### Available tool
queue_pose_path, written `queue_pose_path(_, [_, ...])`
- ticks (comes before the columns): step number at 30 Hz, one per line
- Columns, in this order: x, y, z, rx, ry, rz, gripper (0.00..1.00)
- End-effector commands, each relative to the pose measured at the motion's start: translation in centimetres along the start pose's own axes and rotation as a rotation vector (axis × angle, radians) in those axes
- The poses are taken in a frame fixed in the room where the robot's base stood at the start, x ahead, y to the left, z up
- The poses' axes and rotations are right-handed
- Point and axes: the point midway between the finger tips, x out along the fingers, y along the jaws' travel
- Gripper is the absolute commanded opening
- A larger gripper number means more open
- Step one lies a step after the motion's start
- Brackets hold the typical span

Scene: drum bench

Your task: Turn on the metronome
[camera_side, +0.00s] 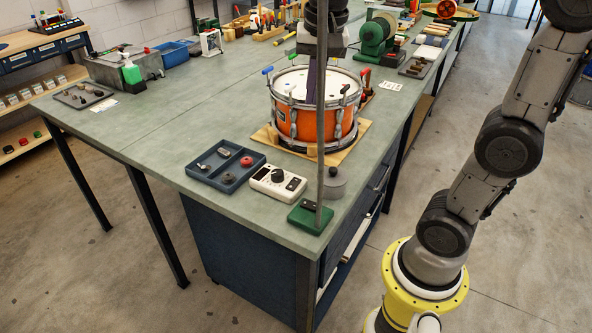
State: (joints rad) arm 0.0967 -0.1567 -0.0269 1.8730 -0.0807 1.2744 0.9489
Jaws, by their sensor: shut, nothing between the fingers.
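A small white box with a black round knob and dark parts on its face (277,183), which looks like the metronome, lies on the bench near its front edge. Whether it is on cannot be told. My gripper (312,97) is above the orange drum (287,121), behind and above the white box and well apart from it. Its narrow purplish fingers point down, shut and empty. A thin upright grey rod (320,130) in front partly hides the gripper and the drum.
The rod rises from a green block (310,217) at the bench corner. A blue tray (225,167) with small parts lies left of the white box, a grey cylinder (334,183) right. The drum stands on a wooden board (350,146). The bench's left half is largely clear.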

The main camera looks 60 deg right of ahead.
Motion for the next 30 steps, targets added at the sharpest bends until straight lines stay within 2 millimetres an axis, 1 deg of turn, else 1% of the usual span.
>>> queue_pose_path(1, [0.6,-0.7,-1.0,0.072,-0.009,0.027,0.00])
queue_pose_path(6, [1.9,-2.2,-3.3,0.278,-0.021,0.092,0.00])
queue_pose_path(16, [4.2,-3.9,-6.2,0.543,-0.019,0.180,0.00])
queue_pose_path(18, [5.7,-3.5,-5.7,0.534,-0.021,0.180,0.00])
queue_pose_path(23, [8.7,-3.2,-5.1,0.532,-0.021,0.178,0.00])
queue_pose_path(24, [9.5,-3.2,-5.0,0.531,-0.021,0.179,0.00])
queue_pose_path(28, [11.7,-3.0,-4.6,0.531,-0.022,0.179,0.00])
queue_pose_path(30, [12.4,-2.9,-4.5,0.531,-0.020,0.176,0.00])
